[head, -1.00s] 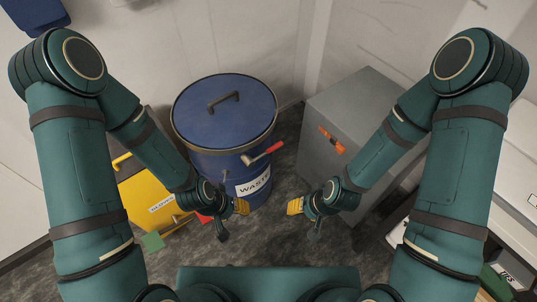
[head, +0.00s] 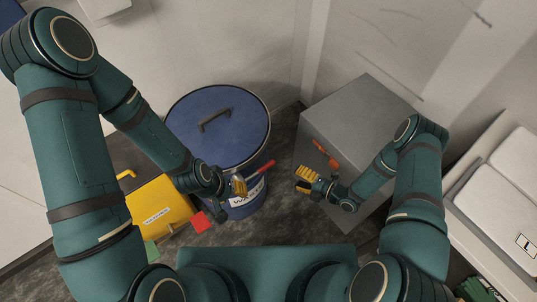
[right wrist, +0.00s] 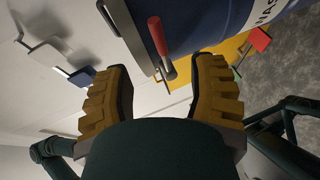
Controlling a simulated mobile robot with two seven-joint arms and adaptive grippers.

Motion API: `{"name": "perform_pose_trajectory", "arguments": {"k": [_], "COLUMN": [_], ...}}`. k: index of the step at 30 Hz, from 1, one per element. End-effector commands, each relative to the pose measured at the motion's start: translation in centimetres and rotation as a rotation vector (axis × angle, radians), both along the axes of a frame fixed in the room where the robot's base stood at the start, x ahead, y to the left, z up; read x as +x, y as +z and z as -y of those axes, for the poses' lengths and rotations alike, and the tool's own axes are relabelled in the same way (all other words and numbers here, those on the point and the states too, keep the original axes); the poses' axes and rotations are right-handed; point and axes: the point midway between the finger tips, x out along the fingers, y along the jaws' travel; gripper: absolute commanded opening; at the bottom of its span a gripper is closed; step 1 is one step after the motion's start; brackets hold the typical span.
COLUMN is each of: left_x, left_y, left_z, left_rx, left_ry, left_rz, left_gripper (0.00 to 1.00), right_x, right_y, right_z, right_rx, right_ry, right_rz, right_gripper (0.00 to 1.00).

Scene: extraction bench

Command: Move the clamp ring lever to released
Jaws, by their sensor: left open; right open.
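A blue drum (head: 190,135) with a lid and a dark clamp ring (head: 268,140) stands left of centre. The clamp ring lever (head: 265,167) has a red handle, sticking out at the drum's front right; its inner end is hidden behind my left gripper. My left gripper (head: 239,186) is open at the drum's front, close to the lever; contact cannot be told. My right gripper (head: 304,179) is open and empty, right of the lever and apart from it. In the right wrist view the lever (right wrist: 157,36) shows beyond the gap between the open fingers (right wrist: 160,82).
A grey cabinet (head: 350,110) with an orange handle (head: 326,155) stands right of the drum. A yellow bin (head: 155,215) stands at the left, with a red piece (head: 201,222) nearby. White containers (head: 510,190) are at far right. Dark floor shows between drum and cabinet.

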Motion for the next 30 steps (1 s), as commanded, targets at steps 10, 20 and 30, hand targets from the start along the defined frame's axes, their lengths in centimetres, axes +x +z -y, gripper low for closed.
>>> {"name": "perform_pose_trajectory", "arguments": {"k": [10,20,30], "left_x": [-0.1,-0.2,-0.4], "left_y": [0.1,-0.4,-0.8], "left_z": [0.0,0.0,0.0], "left_rx": [0.0,-0.001,-0.002], "left_ry": [0.0,-0.003,-0.005], "left_rz": [-0.002,-0.005,-0.008], "left_gripper": [0.47,0.47,0.47], "right_x": [0.1,3.3,5.7], "right_y": [-0.5,-1.7,-2.5], "right_z": [-1.9,-7.3,-11.2], "right_rx": [-0.011,-0.01,-0.01], "right_ry": [0.063,0.063,0.062], "right_rz": [0.112,0.109,0.108], "right_gripper": [0.57,0.57,0.57]}}
